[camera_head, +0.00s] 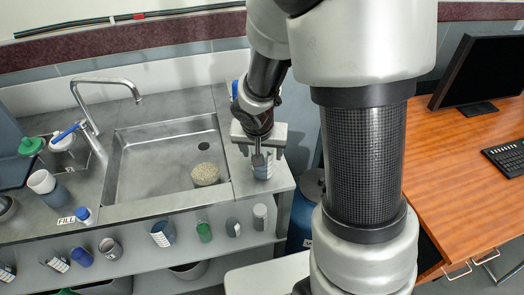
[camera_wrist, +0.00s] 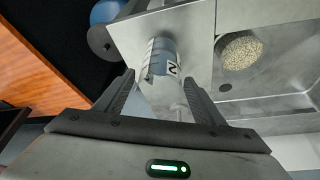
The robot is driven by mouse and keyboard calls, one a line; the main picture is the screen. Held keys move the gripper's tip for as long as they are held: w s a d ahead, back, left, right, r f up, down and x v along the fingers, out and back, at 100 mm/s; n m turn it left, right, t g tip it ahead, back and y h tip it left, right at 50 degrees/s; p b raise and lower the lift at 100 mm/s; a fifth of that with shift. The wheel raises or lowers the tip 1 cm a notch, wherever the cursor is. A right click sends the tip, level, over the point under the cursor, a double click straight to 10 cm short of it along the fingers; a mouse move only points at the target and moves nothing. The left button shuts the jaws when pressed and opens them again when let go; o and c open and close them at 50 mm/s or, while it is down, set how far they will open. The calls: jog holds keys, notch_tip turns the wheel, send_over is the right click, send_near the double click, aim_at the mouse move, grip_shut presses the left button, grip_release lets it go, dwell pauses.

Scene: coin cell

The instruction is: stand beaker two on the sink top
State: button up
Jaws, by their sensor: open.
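Beaker two (camera_head: 262,170) is a clear beaker with blue-grey contents or tint. It stands on the sink top (camera_head: 246,187), on the strip right of the basin. In the wrist view the beaker (camera_wrist: 160,57) shows a black 2 on a white label and graduation marks. My gripper (camera_head: 260,152) is directly over the beaker in the head view. In the wrist view my gripper (camera_wrist: 160,80) is open, with one finger on each side of the near end of the beaker. I see no finger touching it. Part of the beaker is hidden by my gripper in the head view.
The basin (camera_head: 135,180) holds a bowl of pale granules (camera_head: 205,174). A tap (camera_head: 100,95) stands behind it. A shelf below (camera_head: 150,270) holds several vessels. A wooden desk (camera_head: 450,160) is at right.

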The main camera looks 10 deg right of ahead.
jog(key=shift+r+p, duration=0.3)
jog(key=shift+p, duration=0.05)
jog(key=s+r+n+y+p, duration=0.1)
jog(key=s+r+n, duration=0.1)
jog(key=s+r, duration=0.7)
jog(key=s+r+n+t+p, duration=0.1)
jog(key=s+r+n, duration=0.1)
jog(key=s+r, duration=0.7)
notch_tip(320, 180, up, 6)
jog(key=shift+s+r+y, duration=0.2)
jog(key=shift+r+y, duration=0.05)
jog(key=shift+y, duration=0.15)
notch_tip(320, 180, up, 4)
jog(key=p, duration=0.4)
